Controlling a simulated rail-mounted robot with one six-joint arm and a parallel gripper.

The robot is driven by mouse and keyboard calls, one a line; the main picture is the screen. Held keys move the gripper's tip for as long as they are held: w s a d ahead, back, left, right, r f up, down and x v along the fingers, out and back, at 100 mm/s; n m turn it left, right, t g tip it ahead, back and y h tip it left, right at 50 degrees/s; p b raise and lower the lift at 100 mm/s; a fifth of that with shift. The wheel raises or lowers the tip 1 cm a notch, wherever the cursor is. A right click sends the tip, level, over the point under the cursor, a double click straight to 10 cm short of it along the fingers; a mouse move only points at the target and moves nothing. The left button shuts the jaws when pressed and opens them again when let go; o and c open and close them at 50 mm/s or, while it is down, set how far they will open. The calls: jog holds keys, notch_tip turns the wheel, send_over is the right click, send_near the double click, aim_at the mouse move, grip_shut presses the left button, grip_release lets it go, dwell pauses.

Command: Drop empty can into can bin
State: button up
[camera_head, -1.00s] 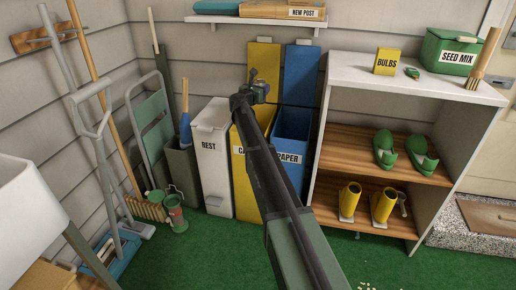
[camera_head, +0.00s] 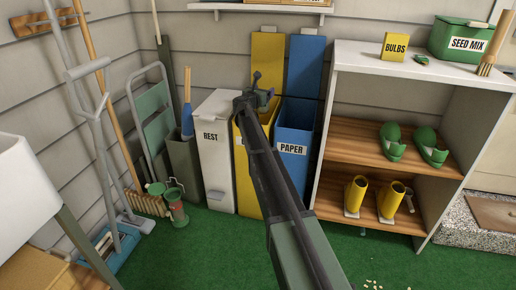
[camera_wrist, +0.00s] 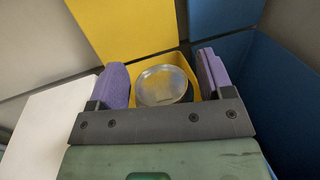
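The can (camera_wrist: 162,85) shows its round silver end in the wrist view. It sits between the two purple fingers of my gripper (camera_wrist: 163,80), with a narrow gap visible at each side. My gripper looks open around it. The yellow can bin (camera_head: 243,184) stands between the white and blue bins, its tall yellow lid raised against the wall. In the wrist view, the yellow bin opening (camera_wrist: 181,58) lies behind and around the can. In the head view my gripper (camera_head: 262,90) is over the bin's mouth. My arm hides much of the bin, and no can shows there.
The white REST bin (camera_head: 217,160) is left of the can bin and the blue PAPER bin (camera_head: 293,150) is right. A shelf unit (camera_head: 385,60) with green clogs and yellow boots stands further right. Brooms and a folded step stool (camera_head: 150,115) fill the left corner.

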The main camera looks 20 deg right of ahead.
jog(key=shift+o, duration=1.4)
jog(key=v, duration=1.1)
